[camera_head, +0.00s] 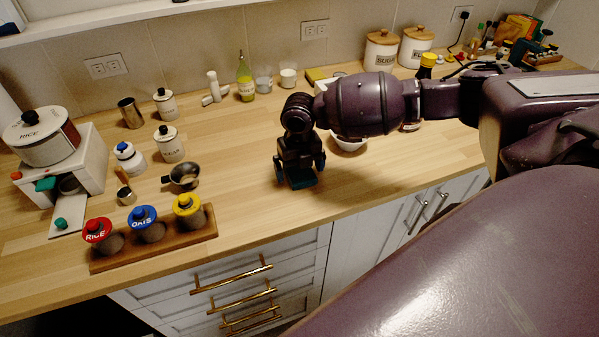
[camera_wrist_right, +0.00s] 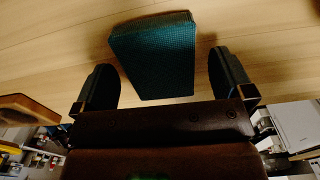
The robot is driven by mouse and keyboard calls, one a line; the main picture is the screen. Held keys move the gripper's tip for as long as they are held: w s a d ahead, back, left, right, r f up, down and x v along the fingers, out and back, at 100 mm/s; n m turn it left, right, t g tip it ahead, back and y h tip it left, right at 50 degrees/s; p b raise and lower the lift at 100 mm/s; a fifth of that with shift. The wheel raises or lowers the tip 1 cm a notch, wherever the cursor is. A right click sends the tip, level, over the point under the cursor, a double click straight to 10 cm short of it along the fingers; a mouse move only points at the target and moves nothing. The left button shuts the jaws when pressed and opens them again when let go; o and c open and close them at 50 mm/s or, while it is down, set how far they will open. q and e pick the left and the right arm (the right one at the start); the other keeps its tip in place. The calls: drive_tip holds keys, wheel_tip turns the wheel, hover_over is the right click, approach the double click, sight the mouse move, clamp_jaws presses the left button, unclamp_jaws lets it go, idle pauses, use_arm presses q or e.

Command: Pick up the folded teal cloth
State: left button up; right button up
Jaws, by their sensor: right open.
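The folded teal cloth (camera_wrist_right: 155,55) lies on the wooden counter, a thick dark teal block. In the head view only part of it (camera_head: 301,182) shows, beneath my right gripper (camera_head: 299,172). In the right wrist view my right gripper (camera_wrist_right: 165,85) is open, with one finger on each side of the cloth and a gap on both sides. The cloth sits between the fingers and reaches beyond their tips. Whether the fingertips touch the counter cannot be told. My left gripper is not in either view.
A wooden rack (camera_head: 155,240) with red, blue and yellow lidded jars stands left of the gripper. A white bowl (camera_head: 348,142) is just behind my right arm. The counter's front edge is close to the cloth.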

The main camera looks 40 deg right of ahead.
drive_tip(key=c, duration=1)
wheel_tip(320, 180, up, 20)
drive_tip(key=shift+r+p, duration=0.1)
drive_tip(key=shift+p, duration=0.4)
